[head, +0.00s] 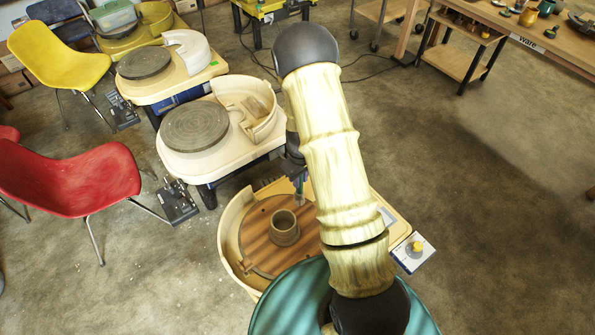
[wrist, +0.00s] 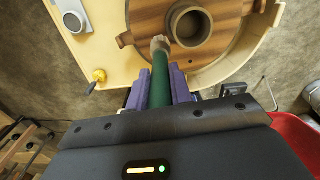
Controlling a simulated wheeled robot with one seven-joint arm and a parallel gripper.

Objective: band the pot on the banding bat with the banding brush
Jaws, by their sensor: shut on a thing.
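The pot (head: 284,227) is a small grey-brown open cylinder standing upright on the round wooden banding bat (head: 256,240). The pot also shows at the top of the wrist view (wrist: 203,27), with the bat (wrist: 146,20) around it. My gripper (wrist: 160,92) has purple fingers and is shut on the green handle of the banding brush (wrist: 160,75). The brush's pale tip points at the pot and appears close beside its wall; I cannot tell whether they touch. In the head view the arm hides most of my gripper; a little of the brush (head: 299,186) shows above the pot.
The bat sits within a cream splash pan (head: 232,222). A control box with a yellow knob (head: 416,247) is at the right. Another wheel (head: 196,126) stands behind, and a red chair (head: 75,180) is at the left. Open floor lies to the right.

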